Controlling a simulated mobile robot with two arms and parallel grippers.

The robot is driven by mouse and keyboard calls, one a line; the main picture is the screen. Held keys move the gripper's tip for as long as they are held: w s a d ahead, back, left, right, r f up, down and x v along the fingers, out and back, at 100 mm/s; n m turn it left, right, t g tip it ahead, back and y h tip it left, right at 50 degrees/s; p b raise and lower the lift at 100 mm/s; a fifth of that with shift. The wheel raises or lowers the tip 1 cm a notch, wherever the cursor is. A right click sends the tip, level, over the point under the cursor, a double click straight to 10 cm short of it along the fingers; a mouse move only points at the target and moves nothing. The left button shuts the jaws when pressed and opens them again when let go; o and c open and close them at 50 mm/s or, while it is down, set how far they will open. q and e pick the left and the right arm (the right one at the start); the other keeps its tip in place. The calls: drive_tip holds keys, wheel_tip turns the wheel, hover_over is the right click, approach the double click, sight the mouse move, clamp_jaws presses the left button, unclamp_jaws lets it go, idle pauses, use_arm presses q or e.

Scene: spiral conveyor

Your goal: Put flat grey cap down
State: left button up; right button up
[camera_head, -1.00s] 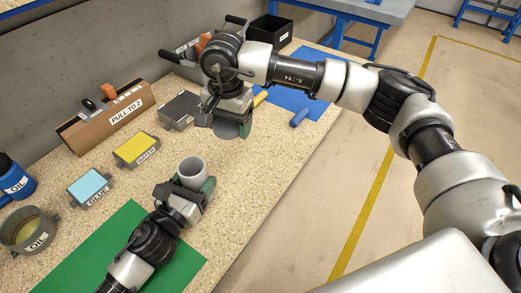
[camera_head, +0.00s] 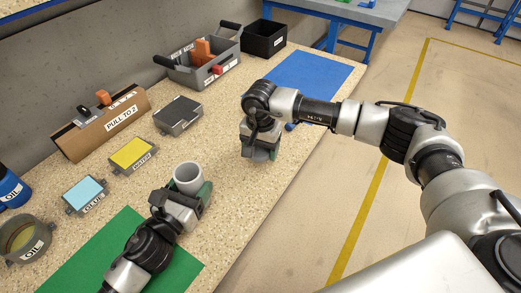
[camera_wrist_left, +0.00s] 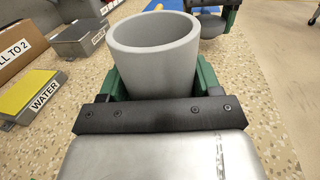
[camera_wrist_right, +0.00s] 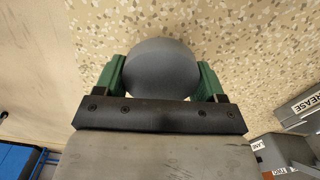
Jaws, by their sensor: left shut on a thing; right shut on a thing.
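My right gripper (camera_head: 261,150) points down over the speckled worktop, in front of the blue mat. It is shut on the round grey cap (camera_wrist_right: 161,69), which sits between its green fingers in the right wrist view. In the head view the cap is mostly hidden by the gripper, and I cannot tell whether it touches the worktop. My left gripper (camera_head: 192,190) is shut on a light grey cup (camera_head: 188,175), open end up, near the green mat. The cup also shows between the green fingers in the left wrist view (camera_wrist_left: 155,60).
A blue mat (camera_head: 308,80) lies beyond the right gripper. A green mat (camera_head: 105,255) lies under my left arm. Along the wall stand a cardboard box (camera_head: 95,130), grey, yellow and blue-topped containers, a grey toolbox (camera_head: 200,75) and a black bin (camera_head: 264,40). The worktop's right edge is near.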

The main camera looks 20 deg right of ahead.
drive_tip(key=shift+f, duration=0.5)
drive_tip(key=shift+f, duration=0.15)
drive_tip(key=shift+f, duration=0.45)
drive_tip(key=o, duration=1)
drive_tip(key=shift+r, duration=0.1)
wheel_tip(320, 180, up, 13)
use_arm(q)
drive_tip(key=o, duration=1.3)
